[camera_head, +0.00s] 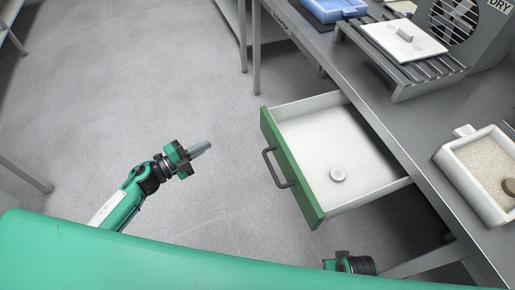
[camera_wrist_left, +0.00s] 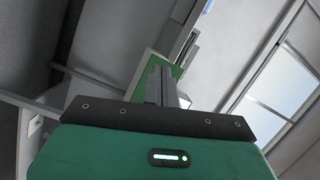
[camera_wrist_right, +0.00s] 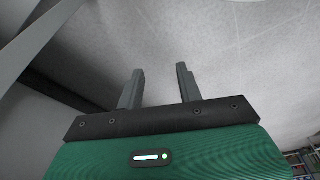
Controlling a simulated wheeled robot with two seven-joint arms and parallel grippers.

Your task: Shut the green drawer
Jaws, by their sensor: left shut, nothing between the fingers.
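The green drawer (camera_head: 290,165) is pulled well out of the grey workbench. Its green front has a dark bar handle (camera_head: 277,168) and faces left, toward my left gripper. My left gripper (camera_head: 205,147) is shut and empty, in the air to the left of the drawer front with a clear gap between them. In the left wrist view its fingers (camera_wrist_left: 161,82) are together, with part of the green front (camera_wrist_left: 146,68) behind them. My right gripper (camera_wrist_right: 158,88) is open and empty in the right wrist view. In the head view only part of its wrist shows at the bottom edge, below the drawer.
On the workbench (camera_head: 412,128) stand a white tray of grainy material (camera_head: 487,165), a slatted rack with a white plate (camera_head: 403,42) and a blue tray (camera_head: 333,8). The floor left of the drawer is clear.

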